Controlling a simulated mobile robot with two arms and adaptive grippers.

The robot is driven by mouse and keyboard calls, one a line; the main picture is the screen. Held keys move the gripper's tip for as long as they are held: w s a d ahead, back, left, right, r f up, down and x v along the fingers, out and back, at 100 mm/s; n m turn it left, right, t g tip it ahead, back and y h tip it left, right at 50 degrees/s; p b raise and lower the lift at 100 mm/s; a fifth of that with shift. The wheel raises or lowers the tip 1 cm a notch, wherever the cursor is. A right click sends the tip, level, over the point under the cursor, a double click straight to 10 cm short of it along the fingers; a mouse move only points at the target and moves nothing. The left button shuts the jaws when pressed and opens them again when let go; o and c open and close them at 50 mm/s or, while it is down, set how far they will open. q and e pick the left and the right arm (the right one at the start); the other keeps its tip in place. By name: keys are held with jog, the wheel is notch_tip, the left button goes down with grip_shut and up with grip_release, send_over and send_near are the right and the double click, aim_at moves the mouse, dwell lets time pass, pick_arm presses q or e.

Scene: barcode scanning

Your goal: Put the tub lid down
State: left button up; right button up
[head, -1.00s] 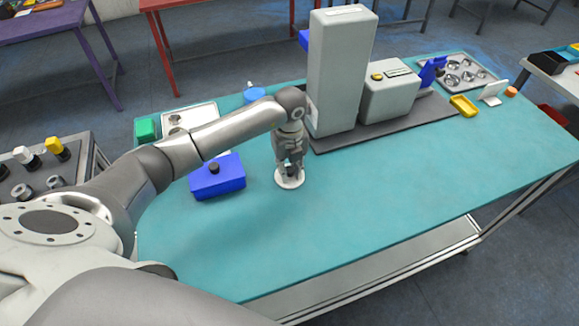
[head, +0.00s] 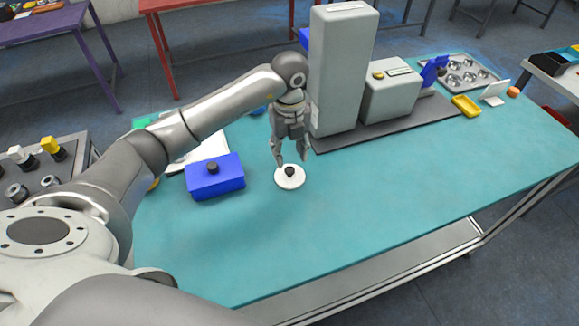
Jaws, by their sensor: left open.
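The tub lid (head: 283,183) is a white disc with a dark knob in its middle. It lies flat on the teal table (head: 360,215), to the right of a blue box. My left gripper (head: 291,163) is open, with its fingers pointing down just above and behind the lid's knob. Nothing is held between the fingers. My right gripper is not in view.
The blue box (head: 222,183) with a dark knob stands left of the lid. A tall grey machine (head: 338,75) stands on a dark base behind the gripper. The table's front and right are clear.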

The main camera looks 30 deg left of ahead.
aim_at(290, 169)
pick_arm(q)
notch_tip(290, 169, up, 5)
jog(key=shift+r+b, duration=0.1)
jog(key=shift+b, duration=0.4)
